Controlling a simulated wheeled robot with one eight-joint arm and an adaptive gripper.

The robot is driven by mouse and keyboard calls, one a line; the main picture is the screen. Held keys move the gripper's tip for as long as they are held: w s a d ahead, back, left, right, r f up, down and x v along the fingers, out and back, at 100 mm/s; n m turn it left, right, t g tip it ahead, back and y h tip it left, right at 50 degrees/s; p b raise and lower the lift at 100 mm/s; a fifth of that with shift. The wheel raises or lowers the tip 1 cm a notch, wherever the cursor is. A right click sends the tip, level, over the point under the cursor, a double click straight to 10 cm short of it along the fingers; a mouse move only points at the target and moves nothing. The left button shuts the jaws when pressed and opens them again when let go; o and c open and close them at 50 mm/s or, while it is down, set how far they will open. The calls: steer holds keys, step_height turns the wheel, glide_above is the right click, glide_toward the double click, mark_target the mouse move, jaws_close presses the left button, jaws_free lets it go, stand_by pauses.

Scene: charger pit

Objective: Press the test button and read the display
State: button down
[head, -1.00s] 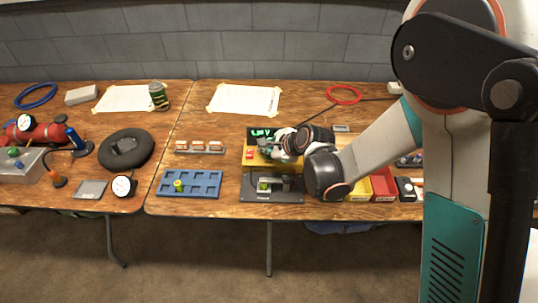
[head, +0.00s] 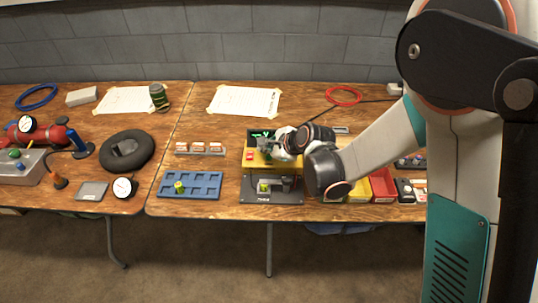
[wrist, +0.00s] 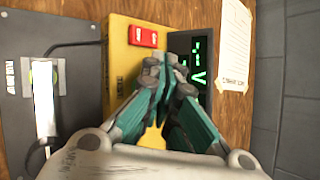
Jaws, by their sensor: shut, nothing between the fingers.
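The yellow tester (head: 247,165) stands on the right-hand table, and in the wrist view its yellow face (wrist: 120,60) lies beside my fingers. A red button block (head: 250,156) with white marks is on it, clear of my fingers in the wrist view (wrist: 143,37). The dark display (head: 256,133) at its back shows green segments. In the wrist view the display (wrist: 198,50) is partly covered by my fingers, so I cannot read it fully. My gripper (wrist: 166,66) is shut and empty over the tester, close to the display; I cannot tell whether it touches. It also shows in the head view (head: 266,147).
A black fixture plate (head: 272,198) with a small device is in front of the tester. A blue tray (head: 205,193) holding one yellow-green piece lies left. Yellow and red bins (head: 383,185) stand right. A taped paper sheet (head: 245,101) lies behind.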

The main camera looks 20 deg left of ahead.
mark_target(267, 158)
steer(key=shift+r, duration=0.1)
steer(key=shift+r+p, duration=1.6)
steer(key=shift+r, duration=0.9)
